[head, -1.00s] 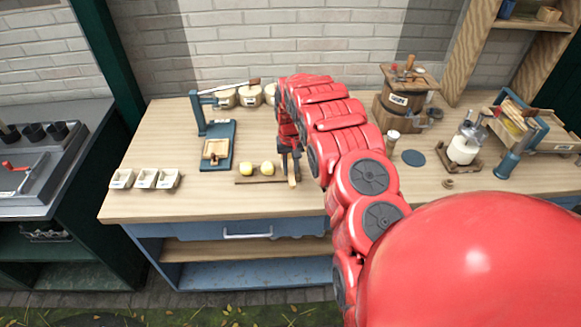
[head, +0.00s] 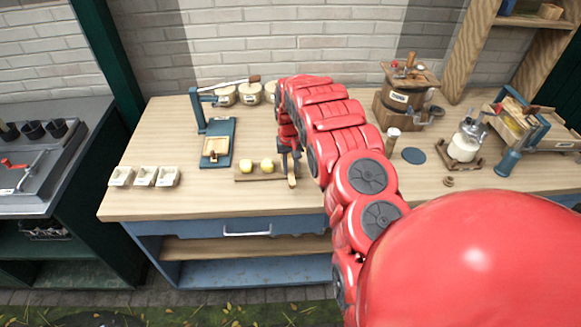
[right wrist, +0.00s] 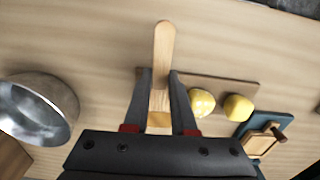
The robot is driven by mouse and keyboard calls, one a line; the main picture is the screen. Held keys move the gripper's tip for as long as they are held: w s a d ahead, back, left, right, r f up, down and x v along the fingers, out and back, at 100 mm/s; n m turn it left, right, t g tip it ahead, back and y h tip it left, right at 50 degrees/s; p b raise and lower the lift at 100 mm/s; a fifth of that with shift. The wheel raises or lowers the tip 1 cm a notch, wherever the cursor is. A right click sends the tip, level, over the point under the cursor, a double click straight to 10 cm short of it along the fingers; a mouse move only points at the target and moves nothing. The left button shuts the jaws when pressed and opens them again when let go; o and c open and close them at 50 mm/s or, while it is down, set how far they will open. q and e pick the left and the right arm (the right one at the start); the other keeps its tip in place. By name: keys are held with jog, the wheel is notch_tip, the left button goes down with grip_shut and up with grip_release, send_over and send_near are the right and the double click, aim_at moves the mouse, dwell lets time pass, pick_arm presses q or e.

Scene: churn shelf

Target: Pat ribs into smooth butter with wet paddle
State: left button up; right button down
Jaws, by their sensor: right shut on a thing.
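My right gripper (head: 289,160) hangs over the front middle of the bench, shut on a wooden paddle (head: 292,181). In the right wrist view the pale paddle (right wrist: 165,50) stands out between the fingers (right wrist: 159,80). Two yellow butter lumps, left (head: 246,166) and right (head: 267,165), sit on a wooden board (head: 262,178) just left of the gripper. The wrist view also shows the near lump (right wrist: 202,102), with faint surface marks, and the far lump (right wrist: 238,107) on the board (right wrist: 225,84). I cannot tell whether the paddle touches the board. My left gripper is not in view.
A blue press (head: 217,150) stands left of the board. Three small white trays (head: 144,177) lie at the front left. A churn (head: 405,98) and a glass jar (head: 464,145) stand to the right. A metal bowl (right wrist: 38,108) shows in the wrist view.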

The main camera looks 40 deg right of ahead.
jog(key=shift+f, duration=0.1)
dwell(1.3)
jog(key=shift+r, duration=0.95)
notch_tip(320, 180, up, 3)
jog(key=shift+r+p, duration=0.15)
jog(key=shift+p, duration=0.5)
notch_tip(320, 180, up, 2)
jog(key=shift+p, duration=1.05)
